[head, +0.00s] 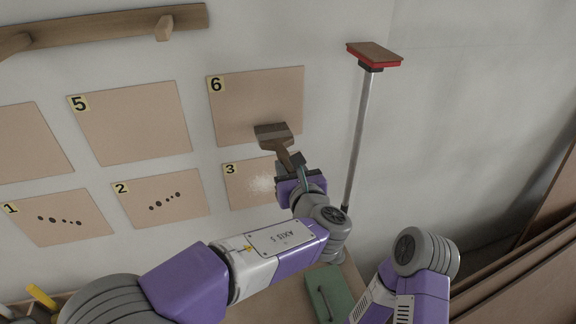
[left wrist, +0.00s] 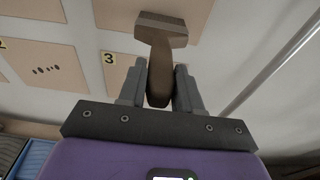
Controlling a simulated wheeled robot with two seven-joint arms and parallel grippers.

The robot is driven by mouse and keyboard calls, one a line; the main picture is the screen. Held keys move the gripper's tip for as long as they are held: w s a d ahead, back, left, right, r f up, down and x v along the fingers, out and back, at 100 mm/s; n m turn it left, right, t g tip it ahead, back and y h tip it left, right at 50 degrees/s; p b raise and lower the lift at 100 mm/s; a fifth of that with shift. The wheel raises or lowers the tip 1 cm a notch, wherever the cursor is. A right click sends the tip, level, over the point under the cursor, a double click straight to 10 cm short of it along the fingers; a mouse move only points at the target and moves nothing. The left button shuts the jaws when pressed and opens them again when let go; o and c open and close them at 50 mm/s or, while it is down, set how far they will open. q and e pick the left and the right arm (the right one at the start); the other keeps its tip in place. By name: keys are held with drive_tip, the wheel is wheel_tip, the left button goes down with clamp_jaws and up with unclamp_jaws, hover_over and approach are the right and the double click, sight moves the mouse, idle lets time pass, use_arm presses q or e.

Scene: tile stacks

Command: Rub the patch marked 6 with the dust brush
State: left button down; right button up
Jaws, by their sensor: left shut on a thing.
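The dust brush (head: 274,138) is brown with a wide flat head. My left gripper (head: 291,167) is shut on its handle, and the brush points up, away from the gripper. In the head view the brush head overlaps the lower right part of patch 6 (head: 254,99), a tan square on the wall. In the left wrist view the brush (left wrist: 161,50) stands between the fingers (left wrist: 160,88), its head over the lower edge of a tan patch (left wrist: 115,14). I cannot tell whether the bristles touch it. My right gripper is not in view.
Patch 3 (head: 240,188) has a whitish smudge and is partly hidden by my left gripper. Patches 5 (head: 135,125), 2 (head: 150,205) and 1 (head: 85,232) are left. A long-handled red-edged tool (head: 374,56) stands right of patch 6. A wooden rail (head: 100,28) runs above.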

use_arm(q)
drive_tip(key=f+v, duration=0.1)
drive_tip(key=v, duration=0.5)
drive_tip(key=shift+b, duration=0.3)
